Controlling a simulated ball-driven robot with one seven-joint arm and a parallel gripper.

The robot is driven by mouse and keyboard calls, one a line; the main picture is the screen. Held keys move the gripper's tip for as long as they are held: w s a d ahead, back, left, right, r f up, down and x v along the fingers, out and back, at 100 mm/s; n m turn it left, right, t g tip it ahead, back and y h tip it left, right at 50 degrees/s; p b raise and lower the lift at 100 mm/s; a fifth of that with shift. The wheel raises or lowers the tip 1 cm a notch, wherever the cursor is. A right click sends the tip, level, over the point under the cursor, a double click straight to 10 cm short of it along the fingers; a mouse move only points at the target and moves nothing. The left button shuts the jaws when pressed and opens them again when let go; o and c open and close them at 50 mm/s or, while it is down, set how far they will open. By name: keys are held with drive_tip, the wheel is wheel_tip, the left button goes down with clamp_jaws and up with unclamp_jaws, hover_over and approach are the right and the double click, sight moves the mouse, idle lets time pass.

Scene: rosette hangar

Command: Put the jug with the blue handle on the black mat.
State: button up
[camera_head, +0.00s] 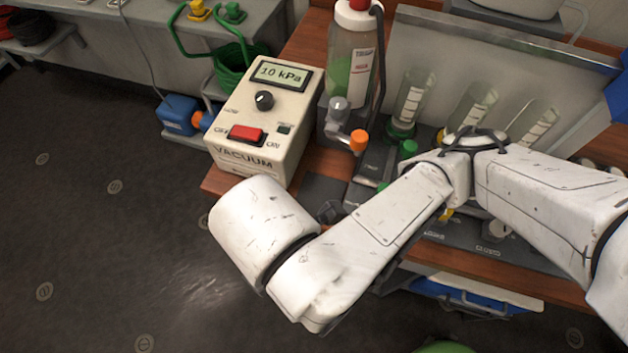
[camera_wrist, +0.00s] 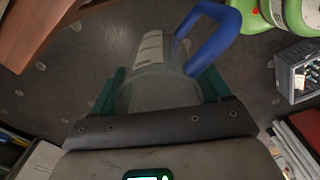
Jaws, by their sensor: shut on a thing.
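The clear jug (camera_wrist: 155,92) with a white label and a blue handle (camera_wrist: 213,38) shows in the wrist view. My gripper (camera_wrist: 163,82) is shut on its body, with one dark green finger on each side. The handle sticks out toward the upper right, clear of the fingers. Dark floor shows behind the jug. In the head view my arm hides the gripper and the jug. A dark flat patch (camera_head: 322,188), perhaps the black mat, lies on the wooden bench just right of the vacuum box, partly covered by my arm.
The cream vacuum box (camera_head: 262,118) stands at the bench's left end. A red-capped bottle (camera_head: 352,60) and several clear cylinders (camera_head: 412,98) stand behind my arm. Green containers (camera_wrist: 262,15) and a grey crate (camera_wrist: 298,72) are at right in the wrist view. Open floor (camera_head: 100,230) is at left.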

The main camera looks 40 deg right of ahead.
drive_tip(key=w+d, duration=0.2)
drive_tip(key=d, duration=0.1)
drive_tip(key=w+d, duration=0.3)
drive_tip(key=d, duration=0.1)
drive_tip(key=w+d+p, duration=0.1)
drive_tip(key=w+d, duration=0.2)
drive_tip(key=d, duration=0.1)
drive_tip(key=shift+w+d+r, duration=0.1)
drive_tip(key=w+d, duration=0.2)
drive_tip(key=d, duration=0.1)
drive_tip(key=shift+w+d+p, duration=0.15)
drive_tip(key=shift+d+p, duration=0.05)
drive_tip(key=shift+p, duration=0.1)
drive_tip(key=shift+f, duration=0.5)
drive_tip(key=shift+a+f, duration=0.1)
drive_tip(key=shift+f, duration=0.2)
drive_tip(key=shift+f, duration=0.15)
drive_tip(key=o, duration=1)
drive_tip(key=shift+o, duration=0.2)
